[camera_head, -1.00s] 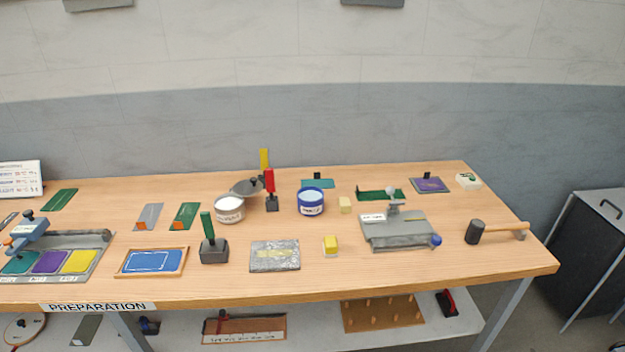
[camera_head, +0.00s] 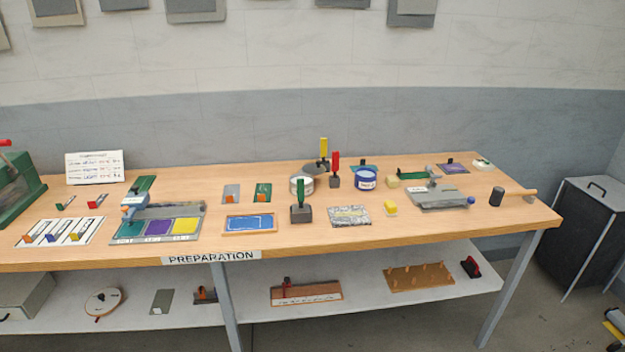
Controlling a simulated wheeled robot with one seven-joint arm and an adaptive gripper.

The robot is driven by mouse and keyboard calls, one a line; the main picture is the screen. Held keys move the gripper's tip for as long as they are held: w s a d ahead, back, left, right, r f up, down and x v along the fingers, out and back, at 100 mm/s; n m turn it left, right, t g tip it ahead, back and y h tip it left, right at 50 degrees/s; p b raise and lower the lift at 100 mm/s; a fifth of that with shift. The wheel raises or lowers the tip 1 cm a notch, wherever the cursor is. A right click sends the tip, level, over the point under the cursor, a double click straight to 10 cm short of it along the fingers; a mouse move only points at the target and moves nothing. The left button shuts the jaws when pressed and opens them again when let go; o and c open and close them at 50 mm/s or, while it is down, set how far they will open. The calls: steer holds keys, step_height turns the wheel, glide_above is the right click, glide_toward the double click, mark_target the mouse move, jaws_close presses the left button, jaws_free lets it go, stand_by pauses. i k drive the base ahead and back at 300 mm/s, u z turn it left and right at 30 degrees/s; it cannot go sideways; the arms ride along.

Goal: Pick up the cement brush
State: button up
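Three upright handles on dark blocks stand on the wooden workbench (camera_head: 280,244), possibly brushes in holders. The red handle (camera_head: 336,162) stands behind and between two tins. The yellow handle (camera_head: 323,148) stands farther back, by a grey lid (camera_head: 314,168). The green handle (camera_head: 300,189) stands nearer the front edge on a grey block. I cannot tell which one is the cement brush. An open tin with white contents (camera_head: 302,186) is left of the red handle, and an open blue tin (camera_head: 365,180) is right of it; their labels are too small to read. My gripper is not in view.
A blue pad in a wooden frame (camera_head: 250,224) and a speckled grey slab (camera_head: 349,215) lie near the front edge. A grey fixture (camera_head: 437,197) and a mallet (camera_head: 496,196) are to the right. A lower shelf (camera_head: 365,297) holds other tools.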

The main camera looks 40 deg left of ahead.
mark_target(335, 154)
steer(key=k, duration=0.1)
steer(key=u, duration=1.1)
